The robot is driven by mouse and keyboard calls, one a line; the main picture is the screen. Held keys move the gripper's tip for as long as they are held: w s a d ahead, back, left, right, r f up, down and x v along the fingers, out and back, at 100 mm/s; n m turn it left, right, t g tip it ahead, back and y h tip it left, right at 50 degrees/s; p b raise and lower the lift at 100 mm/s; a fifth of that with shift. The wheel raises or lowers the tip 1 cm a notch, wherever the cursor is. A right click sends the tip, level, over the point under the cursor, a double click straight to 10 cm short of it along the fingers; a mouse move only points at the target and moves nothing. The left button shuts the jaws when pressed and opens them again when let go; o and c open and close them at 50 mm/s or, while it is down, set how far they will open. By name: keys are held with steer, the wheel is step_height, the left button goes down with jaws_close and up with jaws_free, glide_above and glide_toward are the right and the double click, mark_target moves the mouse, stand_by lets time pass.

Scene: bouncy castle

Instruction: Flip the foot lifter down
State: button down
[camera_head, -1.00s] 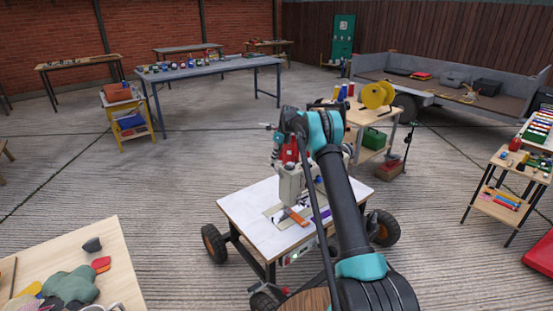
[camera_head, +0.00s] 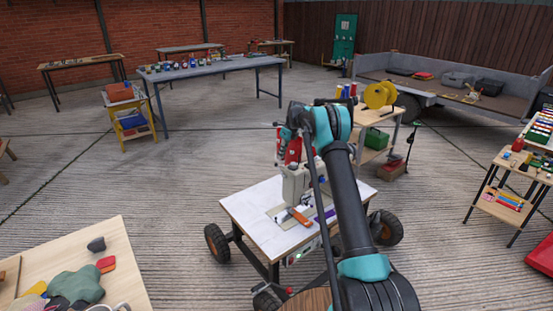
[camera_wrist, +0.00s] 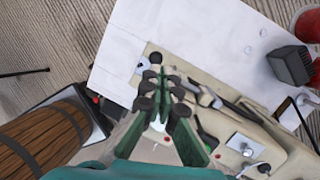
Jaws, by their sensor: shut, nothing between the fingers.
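A cream sewing machine (camera_head: 296,183) stands on a white-topped table (camera_head: 252,207). In the wrist view its cream body (camera_wrist: 215,122) runs from the centre to the lower right, with a small metal plate (camera_wrist: 240,142) and several knobs. I cannot make out the foot lifter with certainty; a small pale lever (camera_wrist: 207,97) sits just right of the fingers. My gripper (camera_wrist: 158,84) is shut and empty, its dark-padded green fingers over the machine's end. I cannot tell whether they touch it.
An orange-handled tool (camera_head: 298,216) and a purple piece (camera_head: 326,216) lie by the machine. Red objects (camera_wrist: 308,24) and a dark grey block (camera_wrist: 290,64) stand near it in the wrist view. A wooden table (camera_head: 98,236) is front left.

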steer(key=w+r, duration=0.3)
steer(key=r, duration=0.7)
steer(key=shift+w+d, duration=0.2)
steer(key=shift+d, duration=0.1)
steer(key=shift+r, duration=0.1)
steer(key=s+d+r+n+t+h, duration=0.1)
steer(key=s+d+r+n, duration=0.2)
steer(key=s, duration=0.5)
steer(key=s+d+r+n, duration=0.2)
steer(key=s+n, duration=0.4)
steer(key=s, duration=0.1)
steer(key=s+d+r+n+t+h, duration=0.1)
steer(key=s+d+r+n, duration=0.2)
steer(key=s, duration=0.5)
steer(key=s+d+f+n, duration=0.1)
steer(key=s+f+n, duration=0.3)
steer(key=s, duration=0.9)
steer(key=s+d+f+n+t, duration=0.1)
steer(key=s+f+n, duration=0.4)
steer(key=s, duration=0.8)
steer(key=s+d+f+n+t+h, duration=0.1)
steer(key=s+f+n, duration=0.3)
steer(key=s, duration=0.9)
steer(key=shift+s+d+f+n, duration=0.25)
steer(key=shift+s+d+n, duration=0.2)
steer(key=shift+d, duration=0.35)
